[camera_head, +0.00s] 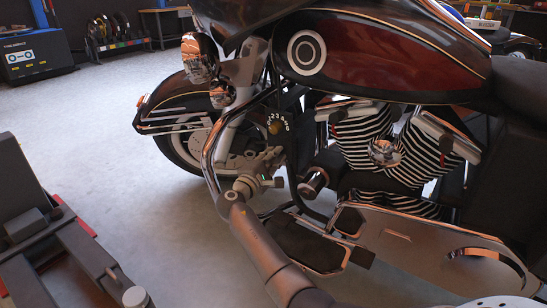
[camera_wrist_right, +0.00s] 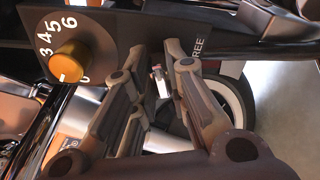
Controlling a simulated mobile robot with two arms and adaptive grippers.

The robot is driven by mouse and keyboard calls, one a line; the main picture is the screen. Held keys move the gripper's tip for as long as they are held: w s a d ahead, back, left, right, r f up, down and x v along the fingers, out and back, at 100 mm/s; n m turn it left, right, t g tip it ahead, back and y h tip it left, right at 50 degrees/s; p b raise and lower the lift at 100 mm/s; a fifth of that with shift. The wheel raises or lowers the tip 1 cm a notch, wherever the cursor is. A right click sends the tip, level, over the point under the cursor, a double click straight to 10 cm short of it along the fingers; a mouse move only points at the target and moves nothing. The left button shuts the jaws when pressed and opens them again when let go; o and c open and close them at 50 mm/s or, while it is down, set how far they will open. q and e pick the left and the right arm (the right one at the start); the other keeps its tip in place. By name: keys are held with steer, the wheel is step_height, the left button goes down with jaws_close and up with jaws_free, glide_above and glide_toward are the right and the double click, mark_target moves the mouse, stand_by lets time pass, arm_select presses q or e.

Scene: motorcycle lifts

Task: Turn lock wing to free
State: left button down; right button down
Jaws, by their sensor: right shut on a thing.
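My right gripper (camera_head: 268,160) reaches up in front of the motorcycle's dark control panel (camera_wrist_right: 110,30). In the right wrist view the gripper (camera_wrist_right: 156,62) is shut on what I take to be the lock wing, which the fingers mostly hide. A small pale metal part (camera_wrist_right: 158,80) shows between the fingers; I cannot tell whether it belongs to the wing. The word FREE is printed on the panel to the right of the fingers. The wing's angle cannot be read. My left gripper is not in view.
A golden knob (camera_wrist_right: 68,62) with a number scale sits left of the fingers; it also shows in the head view (camera_head: 275,127). The motorcycle's front wheel (camera_head: 178,150) and engine (camera_head: 365,150) flank the panel. A grey and red lift (camera_head: 50,235) stands at left, with open floor between.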

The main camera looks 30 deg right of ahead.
steer(key=shift+d, duration=0.1)
steer(key=c, duration=1.4)
jaws_free()
steer(key=shift+c, duration=0.2)
steer(key=v, duration=1.2)
